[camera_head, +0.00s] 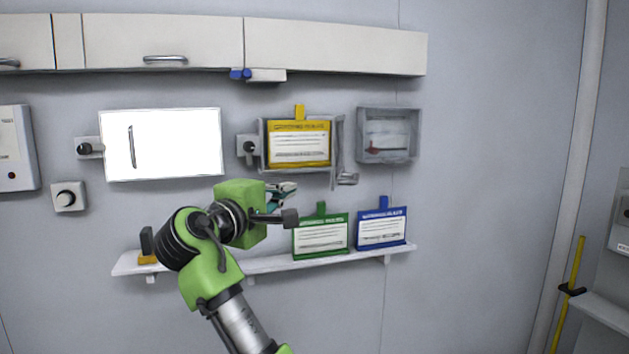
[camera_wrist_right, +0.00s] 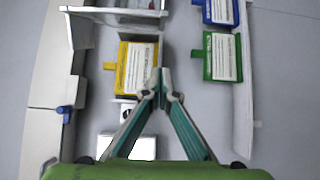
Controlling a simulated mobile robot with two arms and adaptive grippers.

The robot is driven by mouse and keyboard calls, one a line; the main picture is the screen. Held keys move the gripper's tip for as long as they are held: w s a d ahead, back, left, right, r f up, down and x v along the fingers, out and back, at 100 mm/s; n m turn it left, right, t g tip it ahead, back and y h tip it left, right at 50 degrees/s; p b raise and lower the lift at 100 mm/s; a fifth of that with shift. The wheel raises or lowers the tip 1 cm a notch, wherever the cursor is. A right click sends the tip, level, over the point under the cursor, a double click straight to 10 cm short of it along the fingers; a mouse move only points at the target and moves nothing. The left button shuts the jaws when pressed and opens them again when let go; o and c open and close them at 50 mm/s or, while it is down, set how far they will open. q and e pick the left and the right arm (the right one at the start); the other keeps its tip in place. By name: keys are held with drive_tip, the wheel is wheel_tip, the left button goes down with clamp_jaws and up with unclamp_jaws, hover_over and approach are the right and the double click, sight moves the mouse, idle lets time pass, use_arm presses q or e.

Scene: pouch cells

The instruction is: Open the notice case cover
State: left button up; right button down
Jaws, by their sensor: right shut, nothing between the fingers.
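The notice case (camera_head: 262,150) is on the wall in the middle of the head view, with a yellow card (camera_head: 298,143) in it. Its cover (camera_head: 338,150) appears swung out from the wall at the case's right side, seen nearly edge-on, with a grey handle (camera_head: 347,180) low on it. In the right wrist view the cover (camera_wrist_right: 115,16) stands out beyond the yellow card (camera_wrist_right: 138,66). My right gripper (camera_head: 290,188) is below the case, apart from the cover. Its fingertips (camera_wrist_right: 165,75) are together and empty. My left gripper is not in view.
A shelf (camera_head: 270,264) below carries a green card (camera_head: 320,236) and a blue card (camera_head: 381,228). A second grey case (camera_head: 388,135) is to the right. A bright white panel (camera_head: 175,145) is to the left. Wall cabinets (camera_head: 335,46) run above.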

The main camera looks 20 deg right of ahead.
drive_tip(key=w+d+p, duration=0.6)
drive_tip(key=d+p, duration=0.2)
drive_tip(key=d, duration=0.2)
drive_tip(key=shift+f, duration=0.2)
idle(0.3)
